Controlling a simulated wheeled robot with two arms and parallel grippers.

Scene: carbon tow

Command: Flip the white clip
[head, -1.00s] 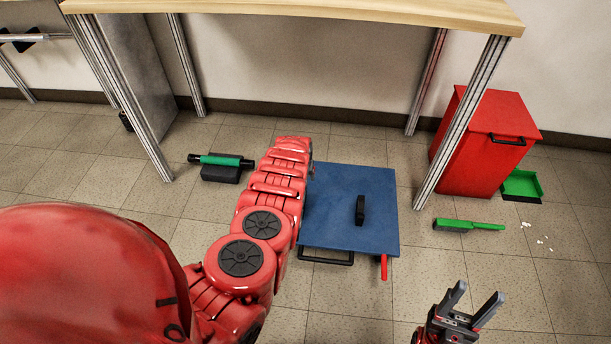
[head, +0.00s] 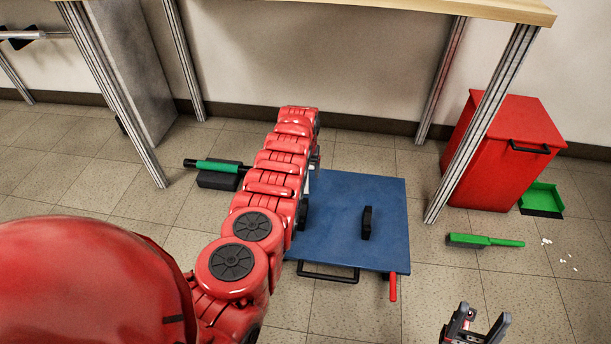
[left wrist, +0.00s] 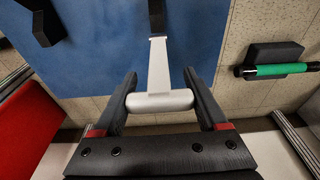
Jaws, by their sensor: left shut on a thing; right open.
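The white clip (left wrist: 158,75) fills the middle of the left wrist view, a flat white arm with a rounded crossbar near me. Its far end meets a black strap or block on the blue board (left wrist: 95,40). My left gripper (left wrist: 160,78) is shut on the clip, one dark finger at each end of the crossbar. In the head view my red left arm hides most of that gripper and the clip at the left edge of the blue board (head: 345,245). My right gripper (head: 484,315) is open and empty at the lower right, above the floor.
A black handle (head: 367,223) stands on the board, and a red lever (head: 393,287) sticks out in front. A green-and-black tool (head: 217,173) lies left. A red bin (head: 505,155), green dustpan (head: 542,199) and green brush (head: 484,241) are right. Table legs (head: 480,125) stand behind.

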